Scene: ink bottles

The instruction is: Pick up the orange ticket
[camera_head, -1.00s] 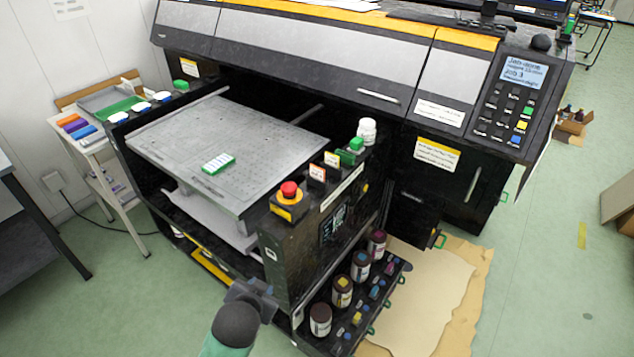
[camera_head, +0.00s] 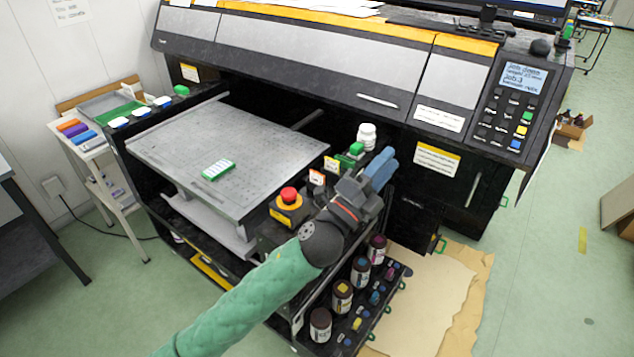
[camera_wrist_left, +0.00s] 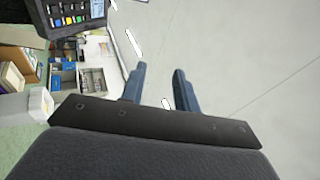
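A small white ticket with an orange top edge (camera_head: 316,178) stands upright on the front ledge of the printer, behind the red emergency button. A similar ticket with a yellow top (camera_head: 331,164) stands just behind it to the right. My left gripper (camera_head: 386,163) is above the front ledge, to the right of both tickets, pointing up and right. In the left wrist view its two blue fingers (camera_wrist_left: 159,70) are apart with nothing between them. My left wrist comes close to the orange ticket and partly hides the ledge around it. My right gripper is not in view.
A red emergency button (camera_head: 289,195), a green button block (camera_head: 356,149) and a white bottle (camera_head: 366,134) stand on the ledge. The flat printer bed (camera_head: 190,135) lies left. Several ink bottles (camera_head: 342,290) stand on a low shelf below my arm.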

